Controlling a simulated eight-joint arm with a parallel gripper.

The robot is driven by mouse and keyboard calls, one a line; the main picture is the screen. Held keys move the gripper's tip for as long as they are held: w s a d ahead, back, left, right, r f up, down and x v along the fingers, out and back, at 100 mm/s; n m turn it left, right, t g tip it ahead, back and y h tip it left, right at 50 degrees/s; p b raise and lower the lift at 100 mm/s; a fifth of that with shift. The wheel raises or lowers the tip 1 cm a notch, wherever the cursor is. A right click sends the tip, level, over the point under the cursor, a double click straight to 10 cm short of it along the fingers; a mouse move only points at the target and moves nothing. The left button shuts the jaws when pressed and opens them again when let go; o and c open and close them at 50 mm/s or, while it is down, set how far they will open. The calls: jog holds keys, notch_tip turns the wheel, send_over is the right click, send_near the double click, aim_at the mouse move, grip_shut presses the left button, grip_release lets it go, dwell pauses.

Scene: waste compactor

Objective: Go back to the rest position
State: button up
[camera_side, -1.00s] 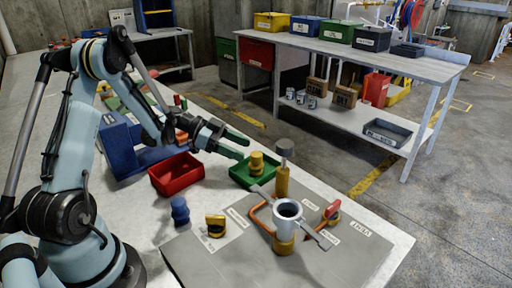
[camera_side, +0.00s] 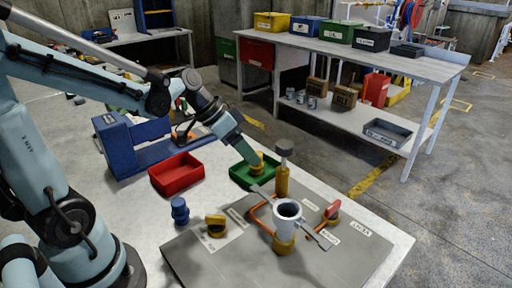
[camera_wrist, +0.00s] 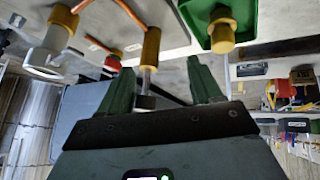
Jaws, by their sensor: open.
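My gripper (camera_side: 248,158) is in the right part of my arm's reach, tilted downward over the back of the green tray (camera_side: 238,180). In the wrist view its two green fingers (camera_wrist: 160,76) are spread apart with nothing held between them. A yellow stepped part (camera_side: 257,165) sits in the green tray; in the wrist view this part (camera_wrist: 222,30) lies outside the fingers, to their right. A yellow post with a grey head (camera_side: 283,178) stands beside the tray and shows beyond the finger gap. No rest position marker is visible.
A red tray (camera_side: 177,173) and a blue fixture (camera_side: 128,150) stand left of the green tray. A metal cylinder (camera_side: 287,215) with side handles stands on a grey plate (camera_side: 215,262). A blue knob (camera_side: 180,211) and a yellow ring part (camera_side: 215,226) are nearer the front.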

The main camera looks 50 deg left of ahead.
jog(key=s+d+r+n+t+y, duration=0.1)
jog(key=s+d+n+y, duration=0.1)
jog(key=s, duration=0.6)
jog(key=shift+r+n+t+y, duration=0.35)
jog(key=shift+n+y, duration=0.45)
jog(key=shift+y, duration=0.4)
